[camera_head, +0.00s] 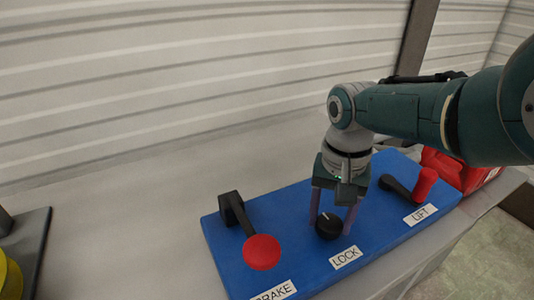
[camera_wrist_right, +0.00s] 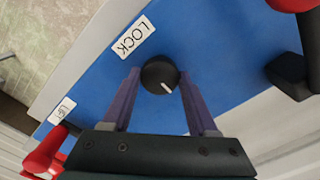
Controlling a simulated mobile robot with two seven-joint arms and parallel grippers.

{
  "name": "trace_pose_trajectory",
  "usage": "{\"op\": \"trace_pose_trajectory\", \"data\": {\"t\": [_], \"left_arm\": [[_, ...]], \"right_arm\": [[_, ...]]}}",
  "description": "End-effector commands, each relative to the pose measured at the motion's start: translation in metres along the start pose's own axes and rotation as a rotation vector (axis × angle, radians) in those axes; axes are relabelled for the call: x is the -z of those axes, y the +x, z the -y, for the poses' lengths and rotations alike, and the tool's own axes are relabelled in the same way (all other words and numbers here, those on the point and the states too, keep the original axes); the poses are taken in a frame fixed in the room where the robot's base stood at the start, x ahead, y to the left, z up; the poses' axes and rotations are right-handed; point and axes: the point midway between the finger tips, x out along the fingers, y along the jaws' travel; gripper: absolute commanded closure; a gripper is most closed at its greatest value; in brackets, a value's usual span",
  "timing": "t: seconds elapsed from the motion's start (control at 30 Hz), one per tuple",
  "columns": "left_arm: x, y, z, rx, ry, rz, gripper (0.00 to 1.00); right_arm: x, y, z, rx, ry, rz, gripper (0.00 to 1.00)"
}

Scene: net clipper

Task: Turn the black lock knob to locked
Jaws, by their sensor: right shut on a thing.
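The black lock knob (camera_head: 328,229) is a round dial with a white pointer line, on a blue panel (camera_head: 290,205) behind the white LOCK label (camera_head: 345,258). In the head view the line points to the knob's far side, away from the label. The knob also shows in the right wrist view (camera_wrist_right: 158,73), its line pointing to the lower right, away from the label. My right gripper (camera_head: 332,226) reaches down from above, its purple fingers on both sides of the knob, shut on it. My left gripper is not in view.
A brake lever with a red ball (camera_head: 261,252) stands left of the knob. A lift crank with a red handle (camera_head: 425,185) stands to the right, with a red object (camera_head: 470,172) behind it. The grey surface left of the panel is clear up to a dark tray.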

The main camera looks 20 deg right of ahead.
Motion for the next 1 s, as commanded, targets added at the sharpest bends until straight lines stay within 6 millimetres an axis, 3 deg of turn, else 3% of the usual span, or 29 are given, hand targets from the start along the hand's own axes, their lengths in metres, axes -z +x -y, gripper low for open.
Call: {"op": "trace_pose_trajectory", "data": {"t": [0.03,0.3,0.57,0.67,1.0], "left_arm": [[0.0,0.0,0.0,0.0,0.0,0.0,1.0],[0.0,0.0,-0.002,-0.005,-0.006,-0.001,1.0],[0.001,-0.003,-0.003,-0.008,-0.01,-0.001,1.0],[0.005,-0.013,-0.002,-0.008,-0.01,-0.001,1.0],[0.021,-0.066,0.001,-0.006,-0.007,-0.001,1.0]], "right_arm": [[0.0,-0.001,0.001,0.002,0.003,0.001,0.39],[0.0,0.0,0.0,0.001,0.001,0.0,0.11],[0.0,-0.003,0.0,0.001,0.0,0.0,0.11],[0.0,-0.015,0.0,0.001,0.0,-0.001,0.11],[0.0,-0.081,0.0,0.003,0.0,-0.001,0.11]]}}
